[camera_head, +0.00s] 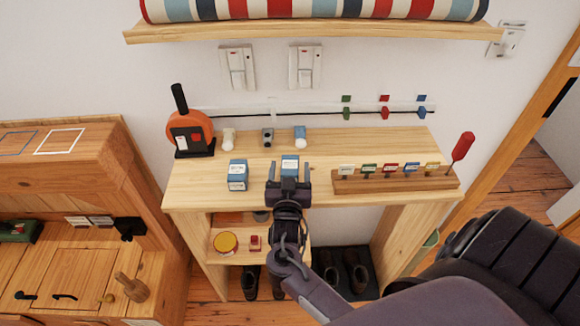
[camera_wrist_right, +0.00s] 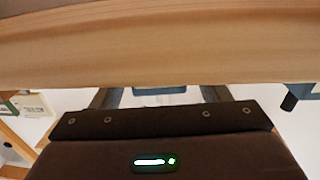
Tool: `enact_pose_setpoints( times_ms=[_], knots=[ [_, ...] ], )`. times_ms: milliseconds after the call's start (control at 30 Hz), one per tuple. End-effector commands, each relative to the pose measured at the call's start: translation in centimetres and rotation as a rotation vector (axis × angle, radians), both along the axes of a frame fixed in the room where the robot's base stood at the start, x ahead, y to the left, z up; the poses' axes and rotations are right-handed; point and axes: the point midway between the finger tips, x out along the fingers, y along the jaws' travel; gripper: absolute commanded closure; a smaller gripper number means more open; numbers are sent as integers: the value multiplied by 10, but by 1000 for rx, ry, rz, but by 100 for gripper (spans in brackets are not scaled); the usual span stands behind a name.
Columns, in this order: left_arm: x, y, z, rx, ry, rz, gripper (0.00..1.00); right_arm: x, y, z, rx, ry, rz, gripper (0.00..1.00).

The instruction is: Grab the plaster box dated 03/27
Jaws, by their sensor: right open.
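Two small blue-and-white boxes stand on the wooden table. The left box (camera_head: 238,175) stands clear of my gripper. The right box (camera_head: 290,163) is just beyond my right gripper, partly hidden by it. The dates on both are too small to read, so I cannot tell which is 03/27. My right gripper (camera_head: 289,174) is open at the table's front edge, its fingers pointing toward the right box. In the right wrist view, a blue-and-white piece (camera_wrist_right: 160,90) shows between the spread fingers (camera_wrist_right: 160,97), mostly hidden by a wooden edge. My left gripper is not in view.
The table (camera_head: 330,150) also holds several small bottles (camera_head: 267,137) behind the boxes, an orange round device (camera_head: 192,132) at left and a wooden rack (camera_head: 395,182) with coloured tags at right. A red-handled tool (camera_head: 462,147) stands at the rack's end. A shelf (camera_head: 320,30) overhangs behind.

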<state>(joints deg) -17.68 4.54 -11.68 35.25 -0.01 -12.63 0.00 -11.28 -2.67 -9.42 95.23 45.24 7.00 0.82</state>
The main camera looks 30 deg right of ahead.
Motion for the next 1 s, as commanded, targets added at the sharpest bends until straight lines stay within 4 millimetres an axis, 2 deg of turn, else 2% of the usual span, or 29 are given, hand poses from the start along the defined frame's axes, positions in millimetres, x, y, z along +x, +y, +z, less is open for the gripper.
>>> enact_pose_setpoints(
  times_ms=[133,400,767,1000],
  knots=[
    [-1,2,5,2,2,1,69,14,-10,2,-1,0,1,31],
    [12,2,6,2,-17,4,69,16,-12,0,0,0,1,31],
    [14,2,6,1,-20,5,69,16,-12,0,0,0,1,78],
    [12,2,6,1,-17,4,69,16,-12,0,0,0,1,80]
  ],
)
